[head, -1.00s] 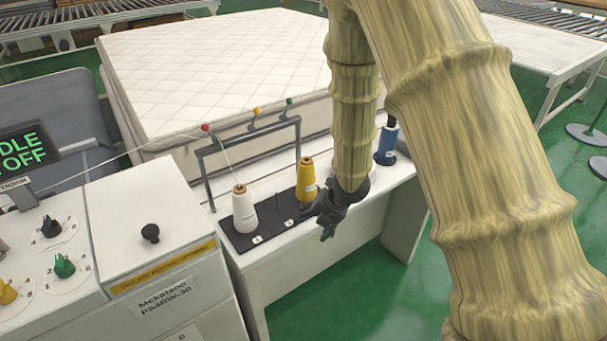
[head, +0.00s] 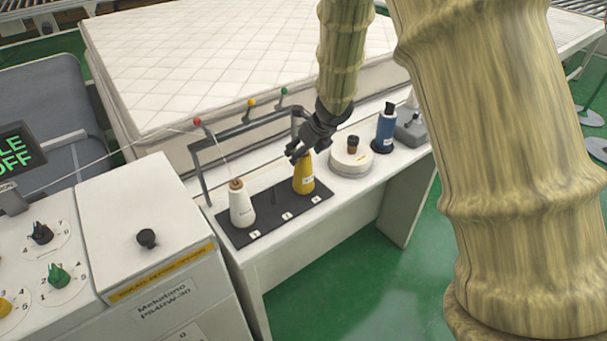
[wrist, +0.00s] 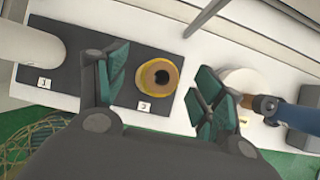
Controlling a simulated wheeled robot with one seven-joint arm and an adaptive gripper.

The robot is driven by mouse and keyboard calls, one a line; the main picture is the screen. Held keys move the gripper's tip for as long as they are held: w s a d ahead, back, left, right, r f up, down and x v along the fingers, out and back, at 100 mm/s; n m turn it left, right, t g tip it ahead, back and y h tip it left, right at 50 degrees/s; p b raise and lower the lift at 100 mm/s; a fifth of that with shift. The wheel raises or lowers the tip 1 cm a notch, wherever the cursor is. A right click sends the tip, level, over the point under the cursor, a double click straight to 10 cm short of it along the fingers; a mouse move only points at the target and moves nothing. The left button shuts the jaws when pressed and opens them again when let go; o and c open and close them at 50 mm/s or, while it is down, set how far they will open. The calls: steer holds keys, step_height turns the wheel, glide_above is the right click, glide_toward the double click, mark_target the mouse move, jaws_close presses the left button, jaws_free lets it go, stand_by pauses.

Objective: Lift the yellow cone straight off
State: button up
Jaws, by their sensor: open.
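The yellow cone (head: 304,181) stands upright at the right end of a black peg mat (head: 262,224). In the wrist view I look down on the top of the yellow cone (wrist: 147,97), with its dark round hole facing me. My gripper (head: 294,153) is open just above the cone's top in the head view and hides part of it. In the wrist view the green-padded fingers of my gripper (wrist: 161,82) are spread to the left and right of the cone, with a visible gap on each side.
A white cone (head: 241,205) stands at the mat's left end, a bare thin peg between. A wire frame (head: 245,127) with coloured beads runs behind.

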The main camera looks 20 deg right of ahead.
steer(key=shift+p+x, duration=0.65)
steer(key=shift+x, duration=2.2)
steer(key=shift+s+d+f, duration=0.1)
steer(key=shift+s+d, duration=0.05)
steer(key=shift+d, duration=0.05)
steer(key=shift+c, duration=0.4)
jaws_close()
step_height(320, 180, up, 10)
steer(key=shift+p, duration=0.4)
